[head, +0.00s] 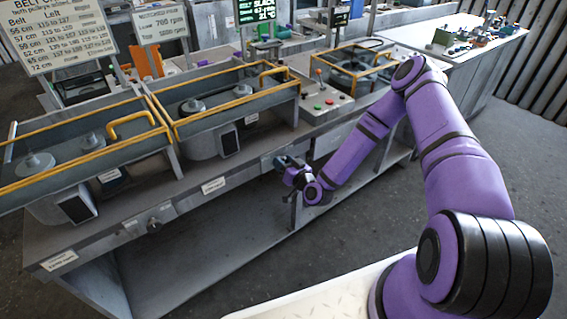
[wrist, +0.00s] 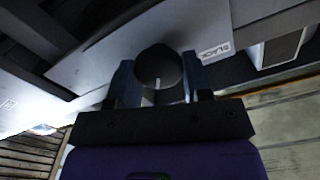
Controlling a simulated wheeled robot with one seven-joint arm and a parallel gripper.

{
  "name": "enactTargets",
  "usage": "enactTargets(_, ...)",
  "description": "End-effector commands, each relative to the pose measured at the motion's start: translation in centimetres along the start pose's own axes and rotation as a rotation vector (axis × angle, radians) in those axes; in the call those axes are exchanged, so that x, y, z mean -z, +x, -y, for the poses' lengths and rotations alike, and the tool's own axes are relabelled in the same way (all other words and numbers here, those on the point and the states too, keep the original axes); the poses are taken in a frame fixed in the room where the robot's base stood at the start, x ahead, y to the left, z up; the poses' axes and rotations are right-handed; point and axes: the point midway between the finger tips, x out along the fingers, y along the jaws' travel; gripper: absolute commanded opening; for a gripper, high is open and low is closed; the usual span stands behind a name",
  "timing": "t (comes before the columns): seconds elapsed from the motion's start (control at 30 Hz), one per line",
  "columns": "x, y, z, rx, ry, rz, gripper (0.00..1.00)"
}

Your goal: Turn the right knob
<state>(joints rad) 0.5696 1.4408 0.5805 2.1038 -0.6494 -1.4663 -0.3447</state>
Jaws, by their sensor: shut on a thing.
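My gripper (head: 284,164) is at the front face of the bench, at its right part. In the wrist view, the right knob (wrist: 158,65) is a dark round knob with a short white pointer line. The two fingers of my gripper (wrist: 159,78) stand on either side of it, shut on it. The white line points toward the bottom of the wrist picture. In the head view the right knob is hidden behind my gripper, so its angle cannot be told there.
A left knob (head: 153,225) sits on the same front face, clear of my arm. Yellow-railed guards (head: 225,108) stand on the bench top above. A control panel (head: 322,100) with buttons and a lever is above my gripper. The floor in front is free.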

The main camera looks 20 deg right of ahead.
Motion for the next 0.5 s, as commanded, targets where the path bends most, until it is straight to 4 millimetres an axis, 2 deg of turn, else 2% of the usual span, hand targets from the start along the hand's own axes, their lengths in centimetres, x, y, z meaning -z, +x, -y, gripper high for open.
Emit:
enactTargets(0.2, -0.04, -0.06, -0.17, -0.001, 0.188, 0.0, 0.22)
enactTargets(0.5, -0.12, -0.07, -0.24, -0.002, 0.374, 0.001, 0.22)
